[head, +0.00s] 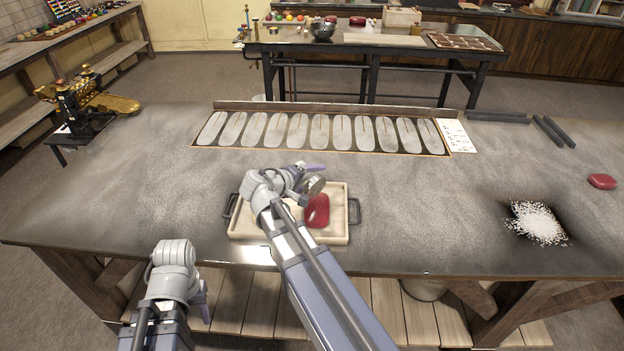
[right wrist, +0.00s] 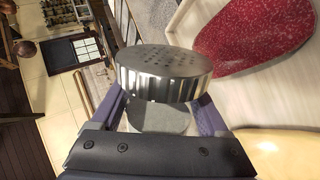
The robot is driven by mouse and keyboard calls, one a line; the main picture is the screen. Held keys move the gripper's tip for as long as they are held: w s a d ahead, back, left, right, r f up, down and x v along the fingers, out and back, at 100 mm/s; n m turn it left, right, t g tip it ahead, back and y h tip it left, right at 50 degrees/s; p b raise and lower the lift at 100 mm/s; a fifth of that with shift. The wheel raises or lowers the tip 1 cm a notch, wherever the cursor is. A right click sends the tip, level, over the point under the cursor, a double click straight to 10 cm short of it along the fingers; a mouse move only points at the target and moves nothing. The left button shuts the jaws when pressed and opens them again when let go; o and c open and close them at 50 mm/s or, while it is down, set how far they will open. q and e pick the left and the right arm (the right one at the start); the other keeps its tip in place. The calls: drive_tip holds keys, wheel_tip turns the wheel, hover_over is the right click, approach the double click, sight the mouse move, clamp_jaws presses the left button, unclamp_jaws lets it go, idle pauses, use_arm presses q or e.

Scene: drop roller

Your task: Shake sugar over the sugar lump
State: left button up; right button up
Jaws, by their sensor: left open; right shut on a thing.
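The red sugar lump (head: 317,211) lies on a pale tray (head: 248,228) with dark handles on the workbench. In the right wrist view, the lump (right wrist: 262,35) looks speckled with pale dots. My right gripper (head: 310,181) is shut on a shaker (head: 316,185), above the tray and close to the lump. In the right wrist view, the shaker's round metal lid (right wrist: 165,70) with small holes stands out between the purple fingers; the fingers hide part of its body. My left gripper (head: 204,298) is open and empty, low in front of the bench's near edge.
A white granular heap (head: 538,223) lies on the bench at the right, and another red piece (head: 603,181) is farther right. A framed panel with pale oval slots (head: 318,131) is behind the tray. A gold-and-black machine (head: 85,104) stands at left. Bare bench lies around the tray.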

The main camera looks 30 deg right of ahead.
drive_tip(key=shift+w+d, duration=0.5)
drive_tip(key=shift+w, duration=0.3)
drive_tip(key=shift+w+d, duration=0.5)
drive_tip(key=shift+w, duration=0.3)
drive_tip(key=shift+s, duration=0.1)
drive_tip(key=shift+s+a, duration=0.55)
drive_tip(key=shift+s, duration=0.3)
drive_tip(key=shift+s+a, duration=0.55)
drive_tip(key=shift+s, duration=0.3)
